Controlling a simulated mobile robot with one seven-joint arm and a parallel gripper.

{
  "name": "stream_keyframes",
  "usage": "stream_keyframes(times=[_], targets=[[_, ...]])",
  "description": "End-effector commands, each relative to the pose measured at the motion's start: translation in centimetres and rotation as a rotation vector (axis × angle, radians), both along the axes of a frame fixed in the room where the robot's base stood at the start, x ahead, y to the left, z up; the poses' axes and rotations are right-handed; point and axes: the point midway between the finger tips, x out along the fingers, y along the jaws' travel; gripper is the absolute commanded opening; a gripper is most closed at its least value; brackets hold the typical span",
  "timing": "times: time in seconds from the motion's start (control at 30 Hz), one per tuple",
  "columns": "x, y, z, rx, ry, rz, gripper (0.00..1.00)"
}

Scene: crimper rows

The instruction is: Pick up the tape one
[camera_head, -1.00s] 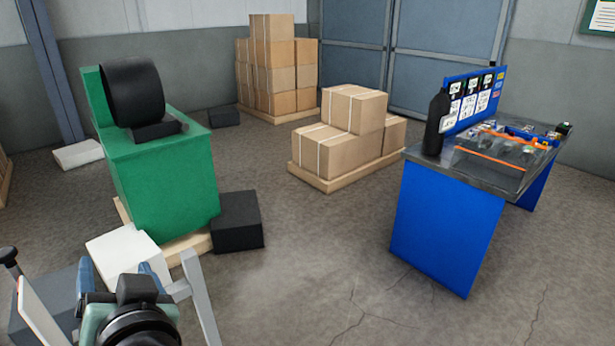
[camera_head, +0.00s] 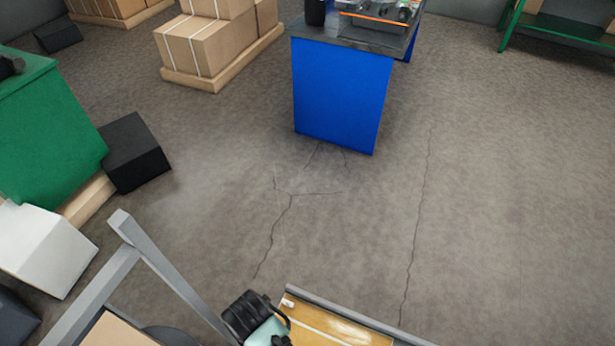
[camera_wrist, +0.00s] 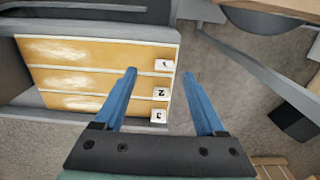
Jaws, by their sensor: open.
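I cannot make out any tape in these views. My gripper (camera_wrist: 158,73) is open, with two blue fingers apart and nothing between them. Its fingers hang over the right end of a wooden tray (camera_wrist: 95,75) with three rows, marked 1, 2 and 3 by white tags (camera_wrist: 163,65). The rows look empty. Part of the tray (camera_head: 330,330) shows at the bottom of the head view. The blue workbench (camera_head: 342,92) stands across the floor, with a clear-sided, orange-edged bin (camera_head: 375,17) on top, cut off by the upper edge; its contents are too small to tell.
A green cabinet (camera_head: 45,130), a black box (camera_head: 135,152) and a white box (camera_head: 42,250) stand at the left. Cartons (camera_head: 205,45) on a pallet stand behind. A green shelf (camera_head: 560,32) is at the upper right. The cracked floor (camera_head: 490,200) is clear in the middle and right.

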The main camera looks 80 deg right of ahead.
Motion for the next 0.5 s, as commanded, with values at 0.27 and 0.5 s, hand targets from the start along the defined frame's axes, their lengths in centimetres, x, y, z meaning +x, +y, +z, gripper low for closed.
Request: stream_keyframes(times=[0.27,0.5], targets=[[0.3,-0.2,-1.9,0.0,-0.001,0.001,0.72],[0.5,-0.5,-4.9,-0.001,-0.002,0.003,0.72]])
